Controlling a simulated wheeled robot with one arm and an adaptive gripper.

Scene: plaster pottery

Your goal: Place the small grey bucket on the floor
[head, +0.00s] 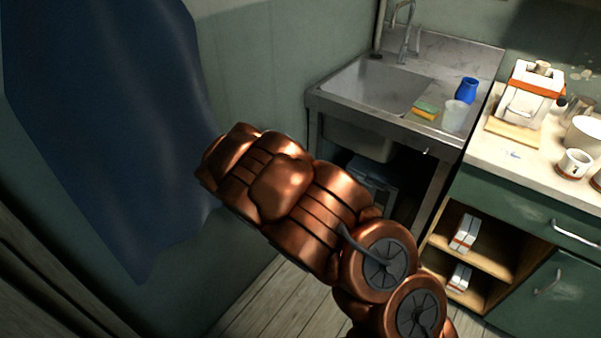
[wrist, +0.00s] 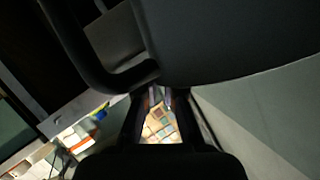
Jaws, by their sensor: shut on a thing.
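The small grey bucket (wrist: 235,45) fills the upper part of the wrist view as a large, dark, smooth surface close to the camera. A dark curved band runs down its left side in that view; I cannot tell whether it is the rim or the handle. My gripper (wrist: 165,98) is shut on the bucket, though the contact itself is dark and partly hidden. In the head view my copper arm crosses the middle, and neither the bucket nor the gripper can be made out. The plank floor (head: 262,310) shows at the bottom, left of my arm.
A metal sink (head: 375,85) stands at the back, with a yellow-green sponge (head: 425,111) and a blue cup (head: 467,90) on its edge. A green cabinet (head: 530,204) with open shelves stands at right. A dark blue cloth (head: 110,110) hangs at left.

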